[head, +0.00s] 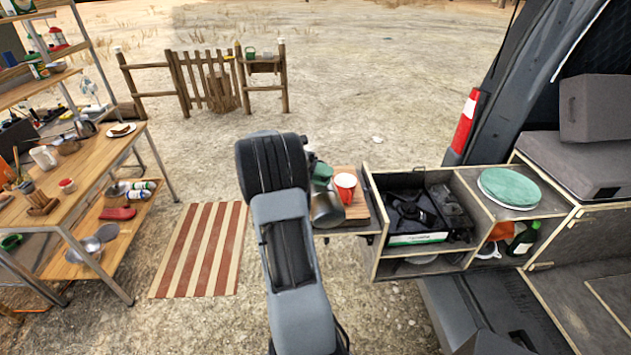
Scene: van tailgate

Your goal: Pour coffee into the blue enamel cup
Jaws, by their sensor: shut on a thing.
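A grey metal pot (327,209) shows just right of my arm, overlapping the left edge of a small wooden side board (357,207). My gripper (311,165) is mostly hidden behind my own wrist. It is shut, and the pot beside it appears to be what it holds; the grip itself is hidden. A green cup (322,171) shows partly past the wrist. I cannot make out a blue cup; my arm covers part of this area.
A camp stove (412,212) sits in the wooden drawer unit right of the board. A round green lid or plate (509,187) lies farther right. A cluttered workbench (75,168) stands left. A striped mat (201,250) lies on open ground between.

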